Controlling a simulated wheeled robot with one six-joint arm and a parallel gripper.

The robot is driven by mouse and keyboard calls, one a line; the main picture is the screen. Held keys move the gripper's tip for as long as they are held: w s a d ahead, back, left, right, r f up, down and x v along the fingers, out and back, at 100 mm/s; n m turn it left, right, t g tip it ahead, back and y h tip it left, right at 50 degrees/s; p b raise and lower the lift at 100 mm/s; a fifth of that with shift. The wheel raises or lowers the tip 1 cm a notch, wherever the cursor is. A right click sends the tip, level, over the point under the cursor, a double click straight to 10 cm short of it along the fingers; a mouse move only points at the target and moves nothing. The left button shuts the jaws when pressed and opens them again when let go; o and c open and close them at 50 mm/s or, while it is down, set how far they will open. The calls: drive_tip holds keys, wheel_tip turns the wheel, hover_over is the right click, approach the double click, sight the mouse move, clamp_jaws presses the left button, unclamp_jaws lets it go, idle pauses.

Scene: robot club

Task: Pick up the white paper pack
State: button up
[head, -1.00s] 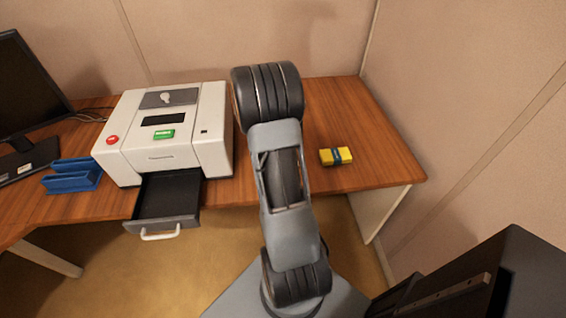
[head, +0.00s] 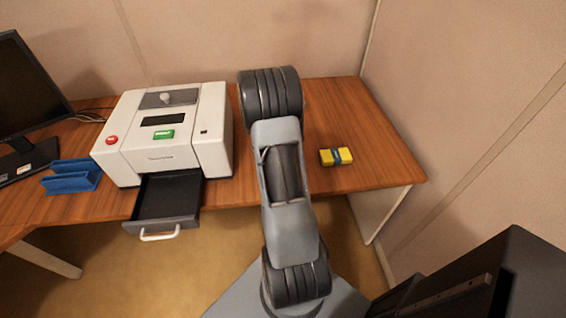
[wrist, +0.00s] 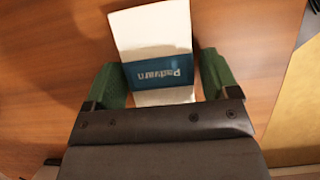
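The white paper pack (wrist: 150,35) lies on the wooden desk in the wrist view, with a blue band (wrist: 160,71) lettered "Padvarn". It is slightly turned relative to my gripper (wrist: 162,75). My gripper's green fingers are open on either side of the pack's near end. The left finger is very close to its side, and whether it touches is unclear. A narrow gap shows at the right finger. In the head view my arm hides the gripper and the white pack.
A yellow pack with a blue band (head: 328,157) lies on the desk (head: 365,130) to the right of my arm. A white printer (head: 215,140) with an open black tray (head: 165,195) stands to the left. Blue holders (head: 72,182) and a monitor (head: 30,90) are farther left.

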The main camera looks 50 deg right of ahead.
drive_tip(key=c, duration=0.8)
drive_tip(key=shift+o, duration=0.2)
